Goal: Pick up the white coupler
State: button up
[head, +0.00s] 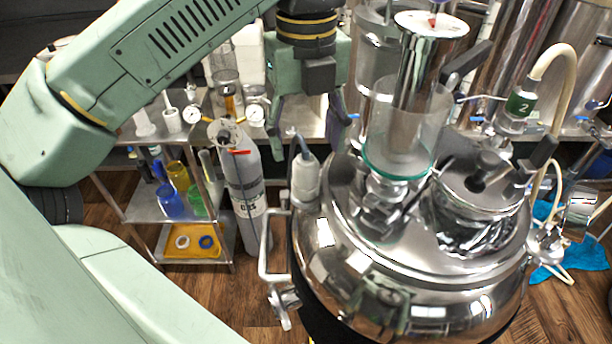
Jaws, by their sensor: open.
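A white cylindrical piece that looks like the white coupler (306,178) stands upright at the left rim of the steel kettle (420,280). A dark cable or hose rises from its top. My gripper (309,137) points down with its two fingers spread apart and nothing between them. It appears above the white piece in the head view; the exact gap in height and depth cannot be told. What the lower end of the white piece is joined to is not clear.
A glass and steel column (405,120) rises from the kettle close right of my gripper. A green coupler marked 2 (520,103) hangs on a cream hose at right. A grey gas cylinder (245,185) and a steel shelf cart (150,212) stand at left. A bent handle (268,245) juts from the kettle.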

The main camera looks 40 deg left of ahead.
aim_at(306, 158)
notch_tip(306, 158, down, 6)
jog(key=b, duration=0.3)
jog(key=shift+a+r, duration=0.1)
jog(key=shift+r, duration=0.2)
jog(key=c, duration=1.3)
jog(key=shift+o, duration=0.2)
